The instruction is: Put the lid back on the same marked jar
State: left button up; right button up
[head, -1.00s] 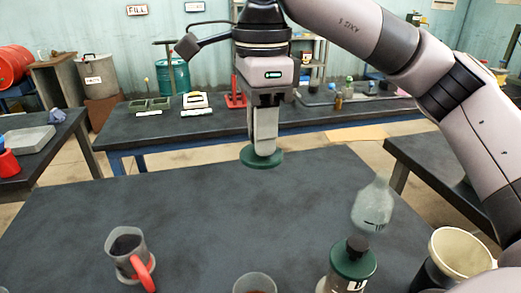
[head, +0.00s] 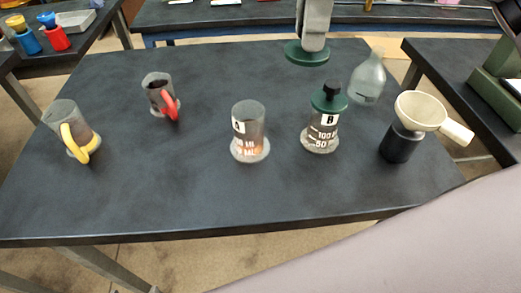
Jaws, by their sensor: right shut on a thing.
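My right gripper (head: 316,22) is at the top of the head view, shut on a flat green lid (head: 307,52). It holds the lid in the air over the far part of the dark table. A clear jar marked A (head: 249,142) stands upright near the table's middle, with no lid on it and some brownish content low inside. A clear jar marked B (head: 322,136) stands to its right, with a green lid and black knob on top. The held lid is apart from both jars. My left gripper is out of view.
A red-handled jug (head: 157,94) and a yellow-handled jug (head: 68,122) stand on the left. A frosted bottle (head: 369,82) is behind jar B. A cream funnel (head: 420,111) rests on a black holder (head: 398,146) at right. The table's front is clear.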

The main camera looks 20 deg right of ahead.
aim_at(249, 140)
jog(key=k, duration=1)
